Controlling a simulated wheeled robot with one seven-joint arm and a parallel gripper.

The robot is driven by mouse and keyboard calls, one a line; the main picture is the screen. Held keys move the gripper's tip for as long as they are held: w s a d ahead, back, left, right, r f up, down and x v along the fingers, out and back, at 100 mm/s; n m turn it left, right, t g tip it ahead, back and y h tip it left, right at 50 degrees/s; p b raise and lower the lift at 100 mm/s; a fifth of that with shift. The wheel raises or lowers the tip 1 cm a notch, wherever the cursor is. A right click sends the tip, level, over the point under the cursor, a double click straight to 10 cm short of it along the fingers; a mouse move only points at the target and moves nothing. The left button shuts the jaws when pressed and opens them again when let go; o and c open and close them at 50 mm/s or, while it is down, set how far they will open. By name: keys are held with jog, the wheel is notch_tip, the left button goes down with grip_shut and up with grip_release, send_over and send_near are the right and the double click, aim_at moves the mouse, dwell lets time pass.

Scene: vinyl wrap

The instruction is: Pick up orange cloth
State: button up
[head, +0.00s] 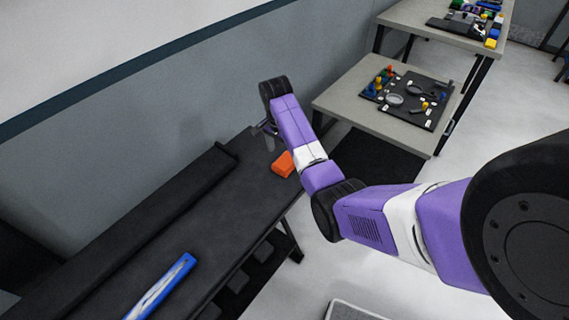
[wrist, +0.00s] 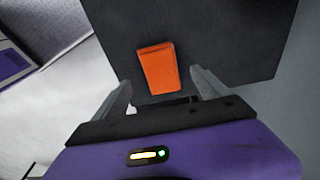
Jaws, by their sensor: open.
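The orange cloth (head: 283,164) is a small folded block lying near the far end of the black bench (head: 205,215). In the wrist view the orange cloth (wrist: 157,68) is ahead of my gripper (wrist: 160,88), roughly centred between its two spread fingers. My gripper is open and empty. I cannot tell its exact height above the bench. In the head view my arm hides most of the gripper; it is at the bench's far end, close to the cloth.
A long blue item (head: 163,287) lies on the near part of the bench. A black roll (head: 130,215) runs along the wall side. A grey table (head: 345,97) with a dark tool mat stands beyond the bench. The bench surface around the cloth is clear.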

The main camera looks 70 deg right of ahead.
aim_at(286, 161)
jog(key=f, duration=0.2)
jog(key=d+f, duration=0.1)
jog(key=f, duration=0.1)
jog(key=shift+s+f+p, duration=0.15)
jog(key=shift+f+p, duration=0.2)
jog(key=shift+p, duration=0.05)
jog(key=c, duration=1.4)
jog(key=shift+c, duration=0.2)
jog(key=shift+r, duration=0.1)
notch_tip(286, 161, up, 20)
jog(key=p, duration=0.4)
